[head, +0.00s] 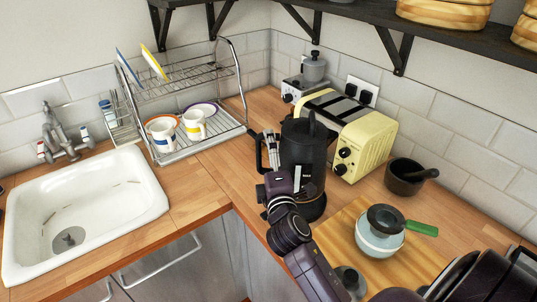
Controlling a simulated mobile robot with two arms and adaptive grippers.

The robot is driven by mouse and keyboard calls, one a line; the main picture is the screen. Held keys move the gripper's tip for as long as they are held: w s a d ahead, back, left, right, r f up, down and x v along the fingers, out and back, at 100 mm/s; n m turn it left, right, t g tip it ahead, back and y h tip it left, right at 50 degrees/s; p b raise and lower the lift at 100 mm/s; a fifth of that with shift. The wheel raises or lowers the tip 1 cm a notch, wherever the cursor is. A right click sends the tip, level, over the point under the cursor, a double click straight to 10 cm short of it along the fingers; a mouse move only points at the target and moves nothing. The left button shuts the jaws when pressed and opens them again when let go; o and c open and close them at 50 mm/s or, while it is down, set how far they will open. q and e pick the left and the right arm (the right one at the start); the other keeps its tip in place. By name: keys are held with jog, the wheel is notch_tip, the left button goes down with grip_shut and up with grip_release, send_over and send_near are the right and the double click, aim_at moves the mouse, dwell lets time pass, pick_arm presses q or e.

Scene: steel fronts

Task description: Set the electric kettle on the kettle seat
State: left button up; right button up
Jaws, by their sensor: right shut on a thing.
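The black electric kettle (303,150) stands upright on or just above the wooden counter, left of the yellow toaster. Its handle (259,152) faces left. My right gripper (271,147) is at the handle side of the kettle and shut on it; the fingers partly overlap the handle. A dark round shape (314,209) shows at the kettle's foot; I cannot tell whether it is the kettle's own bottom or the kettle seat. My right arm hides part of the kettle's lower front. My left gripper is not in view.
The yellow toaster (358,132) is close right of the kettle. A dish rack (190,149) with mugs stands left, beside the white sink (137,222). A shelf (366,14) hangs above.

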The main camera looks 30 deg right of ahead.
jog(key=shift+r, duration=0.25)
notch_tip(320, 180, down, 2)
jog(key=shift+w+d+f+b, duration=0.1)
jog(key=shift+b, duration=0.65)
jog(key=shift+f+b, duration=0.55)
jog(key=shift+f, duration=0.45)
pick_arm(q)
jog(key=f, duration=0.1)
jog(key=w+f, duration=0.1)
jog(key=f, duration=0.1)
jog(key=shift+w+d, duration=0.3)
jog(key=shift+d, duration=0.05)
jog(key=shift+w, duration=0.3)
